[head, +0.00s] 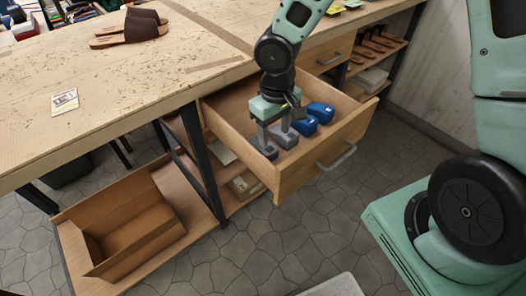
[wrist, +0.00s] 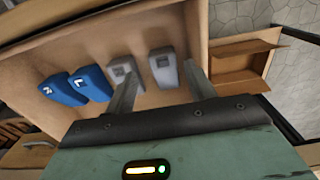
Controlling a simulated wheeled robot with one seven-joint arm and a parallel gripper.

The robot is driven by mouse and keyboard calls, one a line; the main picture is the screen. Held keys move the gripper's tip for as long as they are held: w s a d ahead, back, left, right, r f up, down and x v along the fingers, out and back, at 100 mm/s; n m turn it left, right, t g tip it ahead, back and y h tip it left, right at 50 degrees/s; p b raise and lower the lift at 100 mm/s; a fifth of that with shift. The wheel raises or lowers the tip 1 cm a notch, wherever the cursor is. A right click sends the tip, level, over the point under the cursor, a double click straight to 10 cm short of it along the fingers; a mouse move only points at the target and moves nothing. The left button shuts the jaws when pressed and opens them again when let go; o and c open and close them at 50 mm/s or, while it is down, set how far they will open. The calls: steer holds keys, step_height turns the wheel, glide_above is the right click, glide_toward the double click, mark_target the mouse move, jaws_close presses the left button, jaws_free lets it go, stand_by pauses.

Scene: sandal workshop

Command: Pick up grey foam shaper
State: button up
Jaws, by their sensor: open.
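Two grey foam shapers lie side by side in the open drawer (head: 233,140). In the wrist view one grey shaper (wrist: 163,67) shows between my fingers, and the other grey shaper (wrist: 121,72) is partly hidden behind the left finger. In the head view they show at the drawer's left part, one nearer the left wall (head: 268,153) and one beside the blue pair (head: 284,138). My gripper (head: 276,138) is open and points down into the drawer over the grey shapers. It also shows in the wrist view (wrist: 160,80). I cannot tell whether the fingers touch anything.
Two blue shapers with white letters (head: 312,119) lie right beside the grey ones in the drawer. The drawer walls surround my gripper. The workbench top (head: 130,65) is to the left, with brown sandals (head: 132,28) and a card (head: 64,101). An open cardboard box (head: 135,225) sits on the lower shelf.

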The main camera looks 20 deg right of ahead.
mark_target(272, 151)
steer(key=f, duration=0.5)
steer(key=f+b, duration=0.1)
steer(key=f, duration=0.2)
steer(key=shift+w+a+f, duration=0.15)
steer(key=shift+w+f, duration=0.1)
steer(key=shift+f, duration=0.1)
steer(key=c, duration=0.7)
